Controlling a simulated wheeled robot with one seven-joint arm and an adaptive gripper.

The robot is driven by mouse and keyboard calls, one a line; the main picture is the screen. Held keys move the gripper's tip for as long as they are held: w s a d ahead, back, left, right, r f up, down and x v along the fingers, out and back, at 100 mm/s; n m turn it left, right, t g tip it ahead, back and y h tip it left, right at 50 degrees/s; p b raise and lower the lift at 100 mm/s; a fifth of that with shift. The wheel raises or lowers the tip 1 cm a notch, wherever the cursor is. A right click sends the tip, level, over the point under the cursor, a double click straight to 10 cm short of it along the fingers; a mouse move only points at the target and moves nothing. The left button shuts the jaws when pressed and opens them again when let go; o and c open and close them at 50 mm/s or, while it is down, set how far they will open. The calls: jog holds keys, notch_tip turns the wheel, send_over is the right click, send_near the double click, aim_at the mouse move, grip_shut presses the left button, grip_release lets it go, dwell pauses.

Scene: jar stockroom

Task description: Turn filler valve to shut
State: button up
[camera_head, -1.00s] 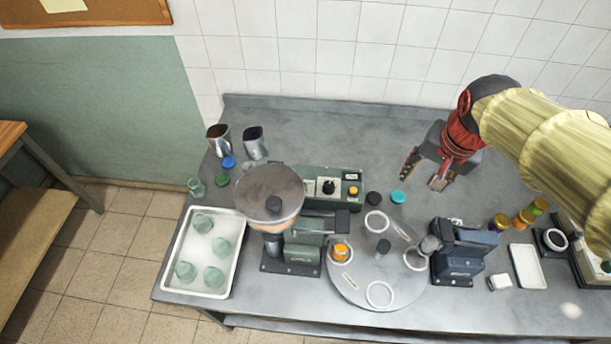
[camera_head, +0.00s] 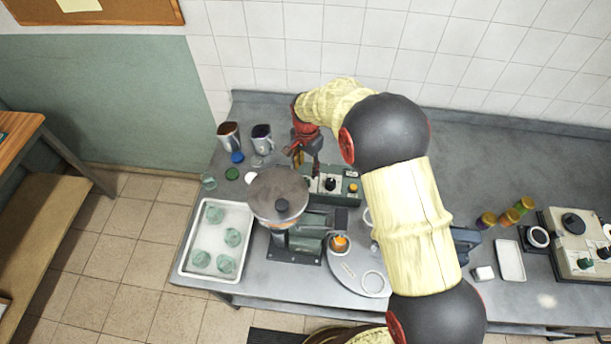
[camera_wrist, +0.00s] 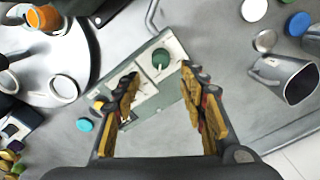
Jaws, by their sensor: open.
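The filler (camera_head: 277,190), with its round grey hopper lid, stands at the left of the bench. Behind it sits a green control box (camera_head: 341,194) with pale panels. In the wrist view, a green knob (camera_wrist: 161,58) with a pale pointer line shows on one panel of the box. A black knob (camera_head: 331,184) and an orange button (camera_head: 352,188) are farther along it. No label is readable, so I cannot tell for sure which knob is the valve. My gripper (camera_head: 304,160) is open and empty above the box; in the wrist view its fingers (camera_wrist: 161,84) straddle the box, with the green knob just beyond the tips.
A white tray (camera_head: 184,262) of glass jars is at the left. A round turntable (camera_head: 352,284) carries an orange-topped jar (camera_head: 340,243). My arm hides part of the bench.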

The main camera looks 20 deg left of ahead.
aim_at(306, 179)
notch_tip(306, 179, down, 8)
jog(key=shift+a+f+p, duration=0.1)
jog(key=shift+a+p, duration=0.05)
jog(key=shift+p, duration=0.25)
jog(key=shift+s, duration=0.1)
jog(key=shift+c, duration=1.3)
jog(key=c, duration=0.7)
grip_shut()
